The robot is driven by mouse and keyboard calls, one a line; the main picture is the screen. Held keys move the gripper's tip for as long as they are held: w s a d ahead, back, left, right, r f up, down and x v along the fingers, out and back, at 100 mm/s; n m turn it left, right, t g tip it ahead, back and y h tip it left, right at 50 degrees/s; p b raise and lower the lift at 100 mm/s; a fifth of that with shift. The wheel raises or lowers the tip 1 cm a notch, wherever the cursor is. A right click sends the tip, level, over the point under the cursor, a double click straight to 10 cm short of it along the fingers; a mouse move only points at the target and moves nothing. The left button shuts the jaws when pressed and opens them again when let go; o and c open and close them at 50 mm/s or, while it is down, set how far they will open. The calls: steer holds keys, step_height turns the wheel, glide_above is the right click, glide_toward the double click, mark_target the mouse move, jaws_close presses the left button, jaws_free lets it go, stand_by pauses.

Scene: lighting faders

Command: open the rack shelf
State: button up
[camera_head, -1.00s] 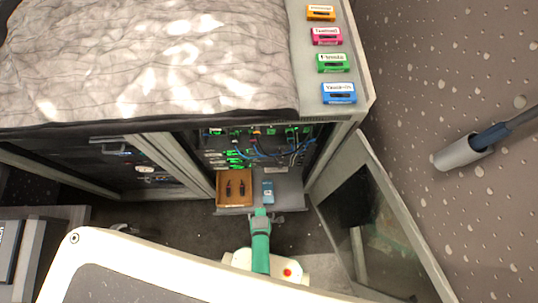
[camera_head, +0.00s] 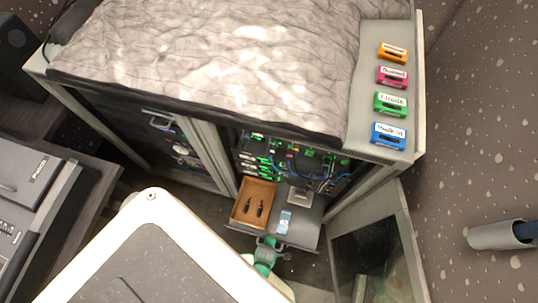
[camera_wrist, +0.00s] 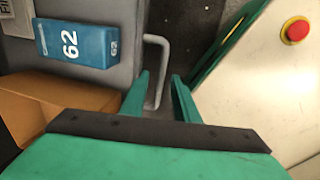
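The rack shelf (camera_head: 307,230) is a grey drawer-like tray standing out from the open rack bay. My green gripper (camera_head: 268,244) is at the shelf's front edge. In the wrist view, the grey bar handle (camera_wrist: 165,65) of the shelf lies between my gripper's fingers (camera_wrist: 160,80). The fingers stand apart, with a gap beside the bar. I cannot tell whether either finger touches it.
A glass-paned rack door (camera_head: 375,255) stands swung open at the right. Cables and green-lit equipment (camera_head: 290,160) fill the bay behind the shelf. Labelled coloured boxes (camera_head: 390,104) line the top right. A desk with a console (camera_head: 25,190) is at the left.

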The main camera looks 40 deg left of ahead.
steer(key=shift+r, duration=0.1)
step_height(320, 180, up, 10)
steer(key=s, duration=0.1)
steer(key=shift+s+d+r, duration=0.25)
steer(key=shift+s+d, duration=0.15)
steer(key=shift+d, duration=0.05)
stand_by(0.3)
stand_by(0.4)
steer(key=w+d+r+m+t, duration=0.1)
steer(key=r+m+t, duration=0.3)
steer(key=r, duration=1.1)
steer(key=w+d+r+m+t, duration=0.2)
steer(key=r+m+t, duration=0.3)
steer(key=r+m, duration=0.6)
steer(key=w+d+r+m+t, duration=0.1)
steer(key=d+r+m+t, duration=0.3)
steer(key=r, duration=1.4)
steer(key=m, duration=0.3)
steer(key=shift+w+r+m+h, duration=0.35)
steer(key=shift+w+m+h, duration=0.05)
